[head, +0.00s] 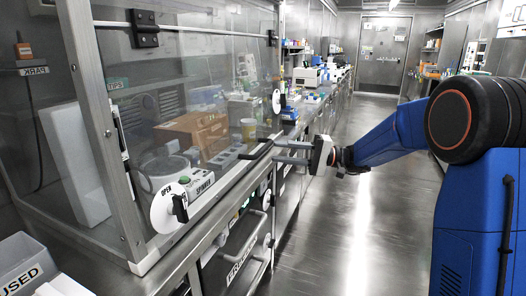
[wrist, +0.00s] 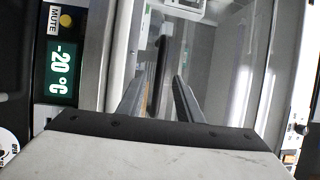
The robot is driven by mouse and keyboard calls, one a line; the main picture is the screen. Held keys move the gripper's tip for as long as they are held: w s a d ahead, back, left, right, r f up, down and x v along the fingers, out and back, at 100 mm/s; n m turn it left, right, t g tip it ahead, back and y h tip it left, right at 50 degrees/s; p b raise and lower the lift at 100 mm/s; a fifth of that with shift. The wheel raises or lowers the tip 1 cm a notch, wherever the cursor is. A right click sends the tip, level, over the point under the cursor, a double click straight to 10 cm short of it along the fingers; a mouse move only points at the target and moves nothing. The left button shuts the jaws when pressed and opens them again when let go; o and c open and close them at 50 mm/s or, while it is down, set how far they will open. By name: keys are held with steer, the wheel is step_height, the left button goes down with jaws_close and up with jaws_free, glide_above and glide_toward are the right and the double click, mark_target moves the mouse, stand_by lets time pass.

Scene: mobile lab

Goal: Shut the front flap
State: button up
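The front flap (head: 222,62) is a large clear panel on the front of a metal-framed cabinet, with dark hinges along its top. I cannot tell how far its lower edge stands from the frame. A dark bar handle (head: 258,150) shows near the lower edge. My gripper (head: 280,152) is at the right end of this handle, its fingers pointing left and apart. In the wrist view, the gripper's two fingers (wrist: 160,82) stand apart, with the dark bar (wrist: 162,58) between or just beyond them. I cannot tell whether they touch it.
White round latches (head: 168,208) and (head: 276,102) with dark knobs sit at the cabinet's front corners. Inside stand a cardboard box (head: 193,130) and lab devices. Drawers with bar handles (head: 245,250) lie below. The aisle floor (head: 355,225) is clear. A grey USED bin (head: 28,262) stands front left.

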mark_target(263, 147)
steer(key=a, duration=0.6)
steer(key=shift+s+a+r, duration=0.15)
steer(key=shift+a+r, duration=0.1)
steer(key=shift+r, duration=0.1)
steer(key=shift+c, duration=0.4)
jaws_close()
